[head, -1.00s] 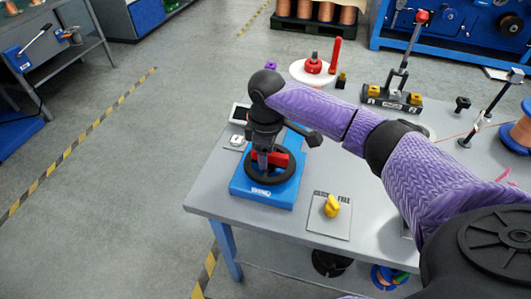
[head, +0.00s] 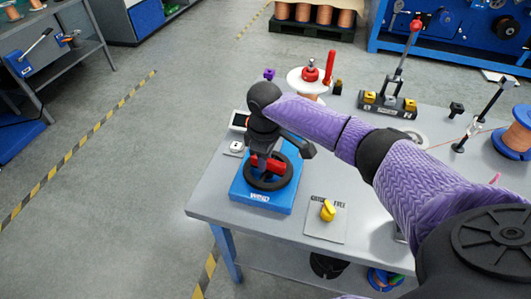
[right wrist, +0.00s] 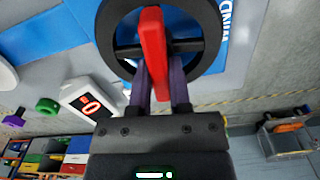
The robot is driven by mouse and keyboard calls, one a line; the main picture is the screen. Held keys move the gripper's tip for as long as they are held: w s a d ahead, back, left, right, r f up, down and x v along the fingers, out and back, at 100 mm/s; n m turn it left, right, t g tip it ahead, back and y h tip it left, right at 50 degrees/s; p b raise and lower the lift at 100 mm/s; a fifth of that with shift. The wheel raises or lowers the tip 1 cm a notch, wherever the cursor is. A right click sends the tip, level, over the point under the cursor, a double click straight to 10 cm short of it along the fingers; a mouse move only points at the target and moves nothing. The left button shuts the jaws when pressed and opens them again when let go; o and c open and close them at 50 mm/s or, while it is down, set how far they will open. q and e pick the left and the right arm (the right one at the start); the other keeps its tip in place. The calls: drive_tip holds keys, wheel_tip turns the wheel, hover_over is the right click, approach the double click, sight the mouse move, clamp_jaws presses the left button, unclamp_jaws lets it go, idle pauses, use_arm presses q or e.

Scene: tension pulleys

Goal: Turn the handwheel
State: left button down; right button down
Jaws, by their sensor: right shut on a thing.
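The handwheel is a black ring (head: 270,187) with a red grip bar (head: 277,167) across it, mounted flat on a blue base (head: 243,191) lettered "WIND". The base stands at the table's near left corner. My right gripper (head: 262,160) reaches down over the wheel and is shut on the red bar. In the right wrist view the two fingers (right wrist: 159,88) lie on either side of the red bar (right wrist: 154,45), inside the black ring (right wrist: 104,28). The gripper and wrist hide part of the wheel in the head view. My left gripper is out of view.
A small display (head: 240,121) stands behind the base; it also shows in the right wrist view (right wrist: 91,104). A yellow knob (head: 327,210) on a pale plate sits to the right. A white-topped spool (head: 309,78) and a black fixture (head: 387,107) stand farther back.

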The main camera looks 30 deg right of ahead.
drive_tip(key=m+p, duration=0.1)
drive_tip(key=p, duration=0.1)
drive_tip(key=m+p, duration=0.4)
drive_tip(key=shift+w+d+r, duration=0.1)
drive_tip(key=shift+r, duration=0.15)
drive_tip(key=shift+m+p, duration=0.4)
drive_tip(key=shift+m, duration=0.2)
drive_tip(key=m+p, duration=0.1)
drive_tip(key=m, duration=0.1)
drive_tip(key=shift+d+f+m, duration=0.1)
drive_tip(key=shift+d+m, duration=0.05)
drive_tip(key=shift+m, duration=0.25)
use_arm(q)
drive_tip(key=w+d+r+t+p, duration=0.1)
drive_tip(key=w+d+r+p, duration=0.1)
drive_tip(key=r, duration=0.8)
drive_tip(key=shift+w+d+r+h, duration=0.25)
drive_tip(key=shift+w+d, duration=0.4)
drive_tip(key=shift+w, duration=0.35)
use_arm(e)
drive_tip(key=shift+d+f+m, duration=0.1)
drive_tip(key=shift+d+m, duration=0.1)
drive_tip(key=shift+m, duration=1.9)
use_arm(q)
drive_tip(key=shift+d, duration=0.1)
use_arm(e)
drive_tip(key=c, duration=0.6)
unclamp_jaws()
drive_tip(key=shift+o, duration=0.2)
